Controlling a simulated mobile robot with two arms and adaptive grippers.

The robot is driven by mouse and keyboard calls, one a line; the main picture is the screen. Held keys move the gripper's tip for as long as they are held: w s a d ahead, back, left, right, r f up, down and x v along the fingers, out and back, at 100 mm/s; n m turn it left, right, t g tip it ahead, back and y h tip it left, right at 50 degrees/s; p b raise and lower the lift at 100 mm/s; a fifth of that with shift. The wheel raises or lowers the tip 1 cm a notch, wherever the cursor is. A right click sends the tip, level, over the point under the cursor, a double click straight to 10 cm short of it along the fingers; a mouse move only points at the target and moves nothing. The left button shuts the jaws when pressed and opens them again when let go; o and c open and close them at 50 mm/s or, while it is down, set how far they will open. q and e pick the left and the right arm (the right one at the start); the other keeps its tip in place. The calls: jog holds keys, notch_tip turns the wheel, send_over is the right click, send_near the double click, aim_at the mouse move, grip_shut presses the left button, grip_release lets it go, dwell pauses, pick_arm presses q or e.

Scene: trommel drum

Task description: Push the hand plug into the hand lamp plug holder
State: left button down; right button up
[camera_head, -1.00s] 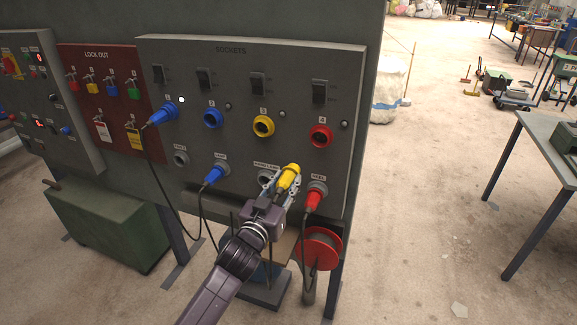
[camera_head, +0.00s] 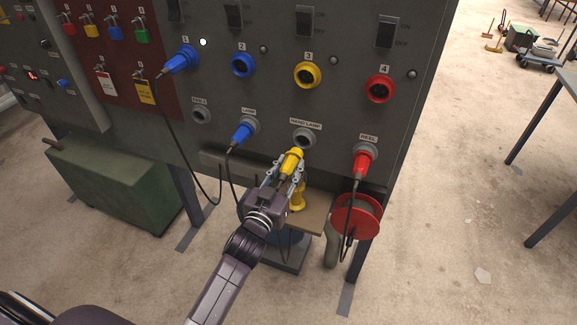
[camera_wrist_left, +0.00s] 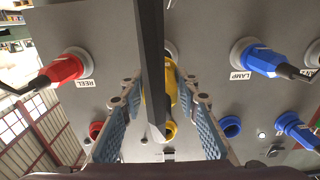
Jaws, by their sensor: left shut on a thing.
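The yellow hand plug (camera_head: 291,160) is held in my left gripper (camera_head: 285,170), just below and to the left of the hand lamp plug holder (camera_head: 304,138). The holder is a grey round socket labelled HAND LAMP on the sockets panel, and its opening shows empty. The plug appears tilted up toward the panel, with its front end close to the holder's lower edge; I cannot tell whether they touch. In the left wrist view the yellow plug (camera_wrist_left: 170,85) shows between the blue-padded fingers, partly hidden by a dark bar. My right gripper is not in view.
A blue plug (camera_head: 243,134) sits in the LAMP holder on the left, and a red plug (camera_head: 362,163) in the REEL holder on the right. Numbered sockets and switches are above. A yellow object (camera_head: 297,197) stands on a small shelf (camera_head: 318,218) below.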

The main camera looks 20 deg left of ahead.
aim_at(296, 153)
pick_arm(q)
jog(key=shift+w+b, duration=0.55)
jog(key=shift+w, duration=1.25)
jog(key=shift+w+b, duration=0.5)
jog(key=shift+w, duration=0.65)
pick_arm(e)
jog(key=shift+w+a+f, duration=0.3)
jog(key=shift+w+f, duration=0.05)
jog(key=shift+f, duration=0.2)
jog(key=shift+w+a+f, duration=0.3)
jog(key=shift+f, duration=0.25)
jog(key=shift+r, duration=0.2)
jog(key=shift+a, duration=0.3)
pick_arm(q)
jog(key=shift+r, duration=0.1)
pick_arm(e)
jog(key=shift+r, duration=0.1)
pick_arm(q)
jog(key=shift+p, duration=0.35)
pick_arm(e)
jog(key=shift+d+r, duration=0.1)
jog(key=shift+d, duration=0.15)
